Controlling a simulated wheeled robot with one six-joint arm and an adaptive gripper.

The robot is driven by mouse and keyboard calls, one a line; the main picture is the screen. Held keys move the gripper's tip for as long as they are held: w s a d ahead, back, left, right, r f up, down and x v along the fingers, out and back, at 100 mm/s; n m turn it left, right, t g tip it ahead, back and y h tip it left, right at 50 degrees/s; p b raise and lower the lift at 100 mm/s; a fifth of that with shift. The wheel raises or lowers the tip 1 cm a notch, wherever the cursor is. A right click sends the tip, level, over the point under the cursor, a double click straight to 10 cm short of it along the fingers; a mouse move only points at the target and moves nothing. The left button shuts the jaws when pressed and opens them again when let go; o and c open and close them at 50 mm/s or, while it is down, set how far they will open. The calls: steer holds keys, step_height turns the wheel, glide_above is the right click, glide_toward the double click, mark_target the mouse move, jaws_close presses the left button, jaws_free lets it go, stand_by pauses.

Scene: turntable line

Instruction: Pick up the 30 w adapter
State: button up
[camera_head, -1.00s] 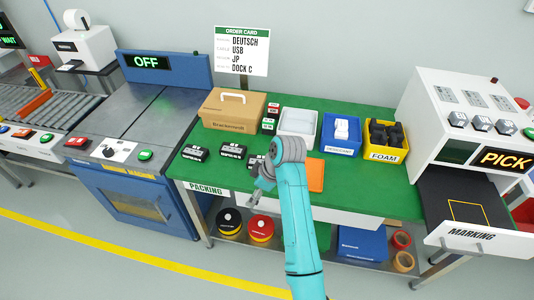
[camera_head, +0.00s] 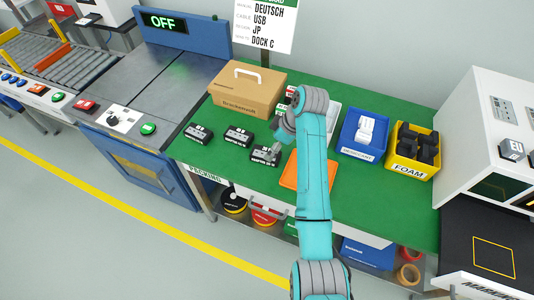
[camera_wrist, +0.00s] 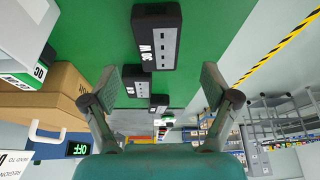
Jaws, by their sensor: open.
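The 30 W adapter (camera_wrist: 157,40) is a black block with a white "30 W" label and a grey slotted strip. In the wrist view it lies on the green table top beyond my fingertips. In the head view it appears to be the rightmost black adapter (camera_head: 265,154), partly covered by my gripper (camera_head: 280,146). My gripper in the wrist view (camera_wrist: 170,80) is open, with nothing between its fingers. Two similar black adapters, left (camera_head: 198,134) and middle (camera_head: 239,136), lie in a row to the left.
A cardboard box (camera_head: 243,92) stands behind the adapters. An orange flat piece (camera_head: 292,173) lies right of them, partly behind my arm. A blue bin (camera_head: 361,140) and a yellow foam bin (camera_head: 412,165) stand farther right. Green table (camera_head: 375,200) is bare in front of the bins.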

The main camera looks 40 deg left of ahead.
steer(key=x, duration=0.5)
steer(key=shift+a+f, duration=0.1)
steer(key=shift+a, duration=0.05)
steer(key=shift+a+f, duration=0.3)
steer(key=shift+f, duration=0.3)
steer(key=shift+f, duration=0.25)
steer(key=shift+c, duration=0.2)
steer(key=c, duration=1.4)
steer(key=shift+r, duration=0.15)
